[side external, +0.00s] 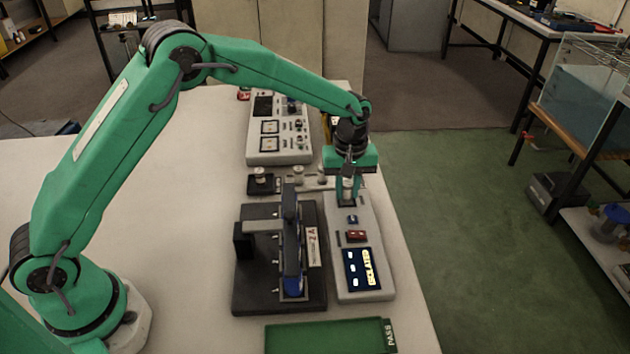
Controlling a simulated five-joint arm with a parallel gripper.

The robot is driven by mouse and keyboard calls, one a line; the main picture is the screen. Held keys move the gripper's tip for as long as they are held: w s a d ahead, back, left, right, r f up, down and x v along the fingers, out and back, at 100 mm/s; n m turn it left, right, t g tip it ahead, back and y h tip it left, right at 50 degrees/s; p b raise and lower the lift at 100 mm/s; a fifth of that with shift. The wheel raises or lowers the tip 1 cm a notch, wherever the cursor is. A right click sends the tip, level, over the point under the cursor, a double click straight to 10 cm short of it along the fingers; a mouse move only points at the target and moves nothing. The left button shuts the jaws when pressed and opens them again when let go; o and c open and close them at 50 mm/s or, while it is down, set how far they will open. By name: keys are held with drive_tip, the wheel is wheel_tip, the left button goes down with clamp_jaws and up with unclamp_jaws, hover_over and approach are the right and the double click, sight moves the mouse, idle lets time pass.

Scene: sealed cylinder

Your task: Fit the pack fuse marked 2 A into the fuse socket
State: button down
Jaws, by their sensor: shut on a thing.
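My gripper (347,196) points down over the far end of the grey panel (383,250). Its green fingers are shut on a small pale fuse (347,186); only a sliver of it shows and no marking is legible. A dark spot on the panel lies right below the fingertips, where the fuse socket seems to be. The fingers hide it, so I cannot tell whether the fuse is in it or above it.
Several pale cylinders stand in a row behind the fixture, one on a dark block (261,186). The panel has a red switch (356,236) and a display reading ISOLATED (360,269). A green PASS tray (325,337) lies in front. An instrument box (279,157) stands behind.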

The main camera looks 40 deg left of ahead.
sight(347, 183)
drive_tip(key=shift+f, duration=0.3)
drive_tip(key=c, duration=1.2)
unclamp_jaws()
drive_tip(key=shift+c, duration=0.2)
drive_tip(key=shift+r, duration=0.1)
wheel_tip(347, 183, up, 12)
drive_tip(key=shift+r, duration=0.25)
